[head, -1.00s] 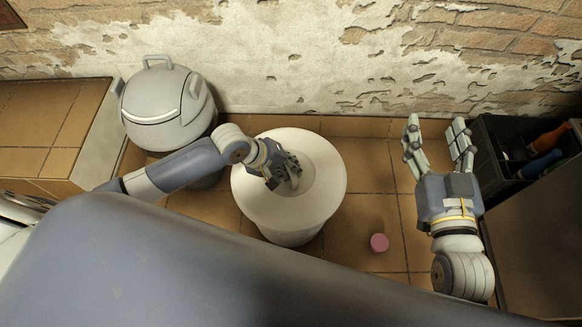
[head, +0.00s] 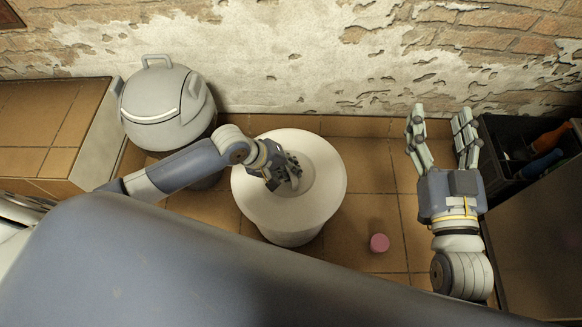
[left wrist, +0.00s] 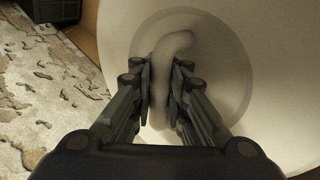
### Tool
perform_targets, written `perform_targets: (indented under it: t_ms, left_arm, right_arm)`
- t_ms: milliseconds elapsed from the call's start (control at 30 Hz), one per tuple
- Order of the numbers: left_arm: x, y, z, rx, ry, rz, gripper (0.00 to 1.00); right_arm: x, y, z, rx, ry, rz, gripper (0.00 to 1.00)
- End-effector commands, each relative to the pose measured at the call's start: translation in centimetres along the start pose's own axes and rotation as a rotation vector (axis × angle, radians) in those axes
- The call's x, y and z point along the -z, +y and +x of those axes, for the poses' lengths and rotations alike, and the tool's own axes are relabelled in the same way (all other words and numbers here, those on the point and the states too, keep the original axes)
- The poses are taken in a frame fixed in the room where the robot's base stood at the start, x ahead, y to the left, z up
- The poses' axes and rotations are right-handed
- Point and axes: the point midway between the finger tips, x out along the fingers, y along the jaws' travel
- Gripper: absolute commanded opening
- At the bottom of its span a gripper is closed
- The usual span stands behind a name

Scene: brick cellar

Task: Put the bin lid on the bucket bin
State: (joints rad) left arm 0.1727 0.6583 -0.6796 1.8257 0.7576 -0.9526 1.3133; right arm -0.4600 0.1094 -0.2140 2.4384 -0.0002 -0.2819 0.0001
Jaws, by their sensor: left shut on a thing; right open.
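The white bin lid (head: 323,165) lies over the top of the white bucket bin (head: 288,238) in the middle of the head view. My left gripper (head: 290,178) is shut on the lid's handle at the lid's centre. In the left wrist view the fingers (left wrist: 163,85) close on both sides of the curved handle (left wrist: 178,42), with the round lid (left wrist: 265,60) behind. The lid hides the bin's rim, so I cannot tell whether it is fully seated. My right gripper (head: 441,135) is open and empty, to the right of the bin.
A pink cylinder (head: 379,243) stands on the tiled floor right of the bin. A dark crate (head: 500,180) with bottles is at the right. A grey lidded bin (head: 165,105) stands at the left by a tiled ledge (head: 45,125). A brick wall is behind.

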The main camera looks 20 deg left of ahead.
Motion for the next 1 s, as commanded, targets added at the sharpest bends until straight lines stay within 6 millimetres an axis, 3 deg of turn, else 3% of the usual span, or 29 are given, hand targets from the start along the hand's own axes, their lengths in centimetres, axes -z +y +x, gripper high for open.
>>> perform_targets:
  t_ms: [300, 333, 400, 467, 800, 1000]
  left_arm:
    - [0.0, -0.3, 0.5, -0.002, 0.000, -0.001, 0.00]
    - [0.0, -0.3, 0.6, -0.002, 0.000, -0.001, 0.13]
    - [0.0, -0.3, 0.5, -0.002, 0.000, 0.000, 0.29]
    - [0.0, -0.3, 0.5, -0.002, 0.000, 0.000, 0.38]
    - [0.0, -0.4, 0.5, 0.001, 0.000, 0.000, 0.38]
    - [0.0, -0.4, -1.3, 0.000, 0.000, 0.000, 0.38]
  right_arm:
    - [0.4, -0.1, 0.0, 0.001, 0.020, 0.001, 0.58]
    - [0.4, -0.1, 0.0, 0.001, 0.022, 0.001, 0.58]
    - [0.5, -0.1, 0.0, 0.001, 0.022, 0.001, 0.58]
    - [0.5, -0.1, 0.0, 0.001, 0.022, 0.001, 0.58]
    - [0.4, -0.1, 0.1, 0.002, 0.023, 0.001, 0.58]
    - [0.4, -0.1, 0.1, 0.002, 0.022, 0.000, 0.58]
